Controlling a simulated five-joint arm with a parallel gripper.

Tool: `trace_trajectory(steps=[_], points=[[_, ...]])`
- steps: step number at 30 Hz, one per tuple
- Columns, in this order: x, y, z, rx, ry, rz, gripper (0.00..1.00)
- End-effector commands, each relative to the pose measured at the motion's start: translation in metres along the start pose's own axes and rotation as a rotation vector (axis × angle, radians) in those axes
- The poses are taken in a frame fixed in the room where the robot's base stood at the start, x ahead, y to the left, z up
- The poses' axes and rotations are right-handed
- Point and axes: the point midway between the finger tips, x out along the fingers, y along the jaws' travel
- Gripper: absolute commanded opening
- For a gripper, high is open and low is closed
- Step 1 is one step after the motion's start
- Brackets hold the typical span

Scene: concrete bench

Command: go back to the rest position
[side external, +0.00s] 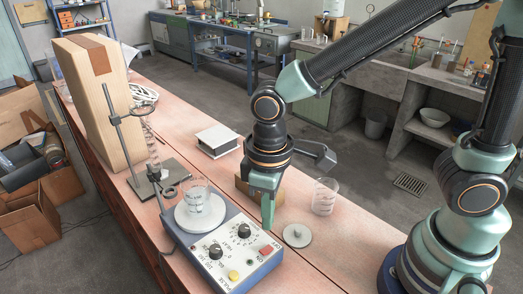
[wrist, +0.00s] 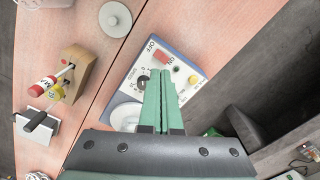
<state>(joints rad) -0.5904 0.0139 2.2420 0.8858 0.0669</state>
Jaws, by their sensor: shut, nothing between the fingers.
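My gripper (side external: 267,226) points straight down above the bench, with its green fingers together and nothing between them. In the side view it is just behind the right part of a blue-grey hotplate (side external: 215,262). In the wrist view the closed fingertips (wrist: 160,73) overlap the hotplate's control panel (wrist: 190,72). I cannot tell the exact height of the tips above the bench.
A grey disc (side external: 297,235) and an empty glass beaker (side external: 324,197) are right of my gripper. A wooden block (wrist: 79,72) holds tools.

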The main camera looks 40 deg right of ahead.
Motion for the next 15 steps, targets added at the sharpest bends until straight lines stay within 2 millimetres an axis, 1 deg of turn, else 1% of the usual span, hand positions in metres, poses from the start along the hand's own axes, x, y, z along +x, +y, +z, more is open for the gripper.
trace_trajectory(steps=[5,8,11,15], points=[[-0.001,0.001,0.000,0.003,0.003,0.000,0.00],[-0.008,0.011,0.000,0.030,0.028,-0.001,0.00],[-0.025,0.032,0.001,0.090,0.086,-0.001,0.00],[-0.055,0.074,0.010,0.213,0.202,0.013,0.00]])
